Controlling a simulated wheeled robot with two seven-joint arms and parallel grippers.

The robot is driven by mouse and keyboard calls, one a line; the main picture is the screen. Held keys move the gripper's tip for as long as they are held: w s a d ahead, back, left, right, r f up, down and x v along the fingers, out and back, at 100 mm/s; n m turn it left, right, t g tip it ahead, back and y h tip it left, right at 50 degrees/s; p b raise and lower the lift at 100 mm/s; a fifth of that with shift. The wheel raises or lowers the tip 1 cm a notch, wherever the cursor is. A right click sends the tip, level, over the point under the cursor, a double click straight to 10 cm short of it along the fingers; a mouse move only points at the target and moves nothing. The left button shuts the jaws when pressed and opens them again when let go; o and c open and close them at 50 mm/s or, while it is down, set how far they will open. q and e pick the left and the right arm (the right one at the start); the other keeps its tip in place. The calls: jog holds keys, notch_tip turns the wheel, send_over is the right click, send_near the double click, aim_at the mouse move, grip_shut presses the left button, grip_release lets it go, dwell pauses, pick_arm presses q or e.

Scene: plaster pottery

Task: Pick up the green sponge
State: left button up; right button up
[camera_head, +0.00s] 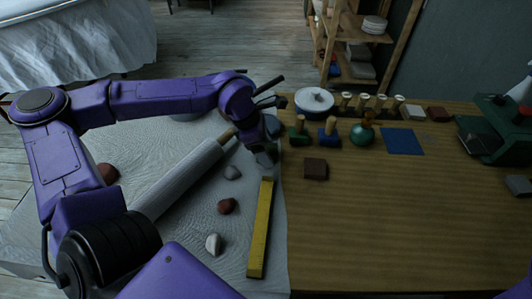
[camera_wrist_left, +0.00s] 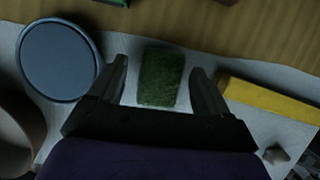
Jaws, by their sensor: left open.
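The green sponge (camera_wrist_left: 160,79) lies on the white cloth in the left wrist view, dark green and rectangular. My left gripper (camera_wrist_left: 158,67) is open, with one finger on each side of the sponge and a gap to each. I cannot tell how far above it the fingertips are. In the head view my left gripper (camera_head: 266,143) is over the right edge of the cloth and largely hides the sponge. My right gripper is not in view.
A blue-grey round dish (camera_wrist_left: 58,58) sits left of the sponge in the wrist view. A yellow bar (camera_head: 260,228) lies nearby. A rolling pin (camera_head: 178,180) and several stones lie on the cloth. A brown block (camera_head: 315,169) is on the wooden table, whose front is clear.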

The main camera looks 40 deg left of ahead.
pick_arm(q)
jog(key=shift+w+d+f, duration=0.1)
jog(key=shift+f, duration=0.2)
jog(key=c, duration=1)
jog(key=shift+r, duration=0.2)
